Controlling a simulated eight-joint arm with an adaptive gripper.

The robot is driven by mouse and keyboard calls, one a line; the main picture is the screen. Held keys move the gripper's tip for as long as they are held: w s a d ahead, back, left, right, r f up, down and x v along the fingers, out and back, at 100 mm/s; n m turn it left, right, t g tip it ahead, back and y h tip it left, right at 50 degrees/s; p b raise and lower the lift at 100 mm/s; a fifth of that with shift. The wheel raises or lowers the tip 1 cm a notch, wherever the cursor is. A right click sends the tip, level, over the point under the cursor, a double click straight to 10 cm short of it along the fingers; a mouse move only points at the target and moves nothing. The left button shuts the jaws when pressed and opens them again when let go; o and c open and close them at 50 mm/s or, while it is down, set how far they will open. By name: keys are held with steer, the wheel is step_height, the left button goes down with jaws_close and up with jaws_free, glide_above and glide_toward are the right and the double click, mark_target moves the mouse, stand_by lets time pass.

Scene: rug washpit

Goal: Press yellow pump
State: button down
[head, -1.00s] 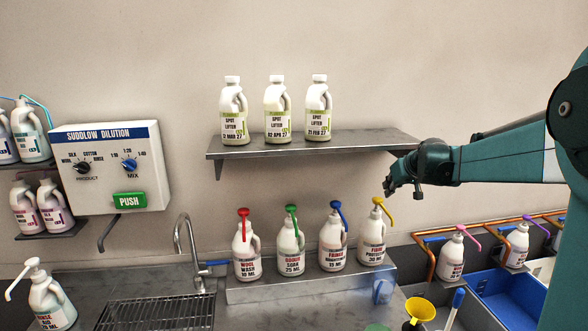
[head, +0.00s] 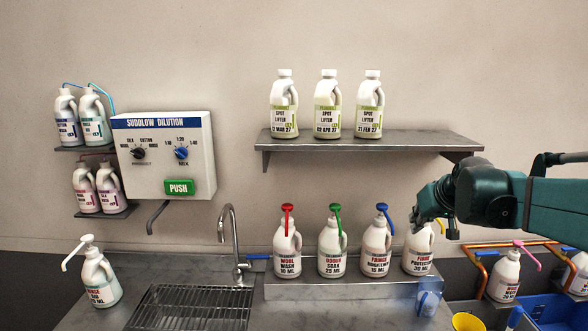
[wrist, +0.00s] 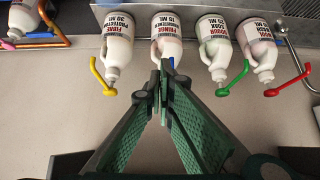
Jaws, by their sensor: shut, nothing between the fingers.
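The yellow pump (wrist: 101,80) tops a white bottle labelled Fibre Protector (head: 418,258), rightmost of the row on the steel ledge. In the head view my gripper (head: 419,222) covers most of the pump; only a bit of yellow shows at its right. In the wrist view, where the bottles appear upside down, my gripper (wrist: 163,72) is shut and empty. Its fingertips appear right of the yellow pump, overlapping the blue pump (wrist: 171,62). I cannot tell whether they touch anything.
Bottles with blue, green (head: 335,215) and red (head: 287,212) pumps stand to the left on the ledge (head: 330,290). A wall shelf (head: 370,141) with three spot lifter bottles hangs above. A copper rail (head: 478,262) and a pink-pump bottle are at the right.

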steer(key=s+a+f+b, duration=0.2)
steer(key=s+a+f, duration=0.2)
steer(key=s, duration=0.6)
steer(key=s+a+f+b, duration=0.3)
steer(key=s+a+f, duration=0.2)
steer(key=s+f, duration=0.4)
steer(key=s+a+f+g+b, duration=0.1)
steer(key=s+a+f, duration=0.4)
steer(key=s, duration=0.8)
steer(key=shift+s+a+f+b, duration=0.2)
steer(key=shift+f+b, duration=0.65)
steer(key=shift+f, duration=0.05)
steer(key=w+d+r+p, duration=0.3)
steer(key=w+d+r, duration=0.2)
steer(key=w+r, duration=0.6)
steer(key=w+d+r+p, duration=0.2)
steer(key=w+d+r, duration=0.45)
steer(key=w, duration=0.75)
steer(key=w+d+r+t+p, duration=0.1)
steer(key=w+d+r+p, duration=0.1)
steer(key=w+d, duration=0.7)
steer(key=w+d+r+p, duration=0.2)
steer(key=w+d+r, duration=0.3)
steer(key=w+d, duration=0.4)
steer(key=w, duration=0.5)
steer(key=shift+w+t+p, duration=0.15)
steer(key=shift+t+p, duration=0.2)
steer(key=shift+t, duration=0.05)
